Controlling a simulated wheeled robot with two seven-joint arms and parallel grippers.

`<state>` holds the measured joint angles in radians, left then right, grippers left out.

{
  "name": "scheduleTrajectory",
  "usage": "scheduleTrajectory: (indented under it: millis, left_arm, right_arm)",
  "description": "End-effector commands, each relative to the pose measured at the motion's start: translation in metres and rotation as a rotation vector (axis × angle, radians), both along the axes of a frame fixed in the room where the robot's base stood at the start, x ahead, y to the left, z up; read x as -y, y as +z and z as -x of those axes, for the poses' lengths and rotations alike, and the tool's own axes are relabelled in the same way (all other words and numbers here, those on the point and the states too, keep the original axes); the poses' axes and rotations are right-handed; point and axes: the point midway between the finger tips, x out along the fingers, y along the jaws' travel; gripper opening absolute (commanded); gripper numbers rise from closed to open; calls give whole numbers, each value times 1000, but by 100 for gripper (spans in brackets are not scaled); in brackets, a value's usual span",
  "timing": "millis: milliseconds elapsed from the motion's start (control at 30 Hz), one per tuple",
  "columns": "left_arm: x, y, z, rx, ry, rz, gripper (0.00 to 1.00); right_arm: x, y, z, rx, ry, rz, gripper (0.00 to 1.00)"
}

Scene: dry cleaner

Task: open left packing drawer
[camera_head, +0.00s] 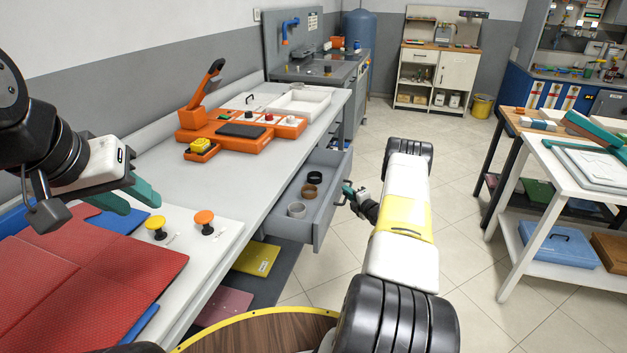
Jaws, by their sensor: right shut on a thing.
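The grey packing drawer (318,226) stands pulled out from under the white counter. Inside it are a dark ring, a brown ring and a light grey ring. My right gripper (347,192) is at the drawer's front and shut on its handle; the handle is mostly hidden by the fingers. My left gripper (143,205) hangs above the near left of the counter, its teal fingers apart and empty.
The counter (258,172) holds an orange tool station (245,133), a white tray (300,103), orange and yellow knobs, and red mats (90,270). A white table (570,185) stands at the right. Tiled floor between is clear.

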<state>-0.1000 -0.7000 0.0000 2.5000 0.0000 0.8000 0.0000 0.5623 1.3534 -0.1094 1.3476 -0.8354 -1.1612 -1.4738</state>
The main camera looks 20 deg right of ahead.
Motion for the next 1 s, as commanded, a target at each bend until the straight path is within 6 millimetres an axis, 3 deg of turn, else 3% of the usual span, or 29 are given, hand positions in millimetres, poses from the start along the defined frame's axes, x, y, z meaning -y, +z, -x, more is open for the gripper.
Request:
scheduleTrajectory:
  millis: [200,500,700,1000]
  left_arm:
    - [0,0,0,0,0,0,36]
    - [0,0,0,0,0,0,36]
    - [0,0,0,0,0,0,36]
    - [0,0,0,0,0,0,36]
  right_arm:
    - [50,-2,35,-4,-3,1,0]
    - [97,-2,66,-3,-2,0,0]
    - [112,-1,76,-2,1,-1,0]
    - [117,-1,80,-2,1,-1,0]
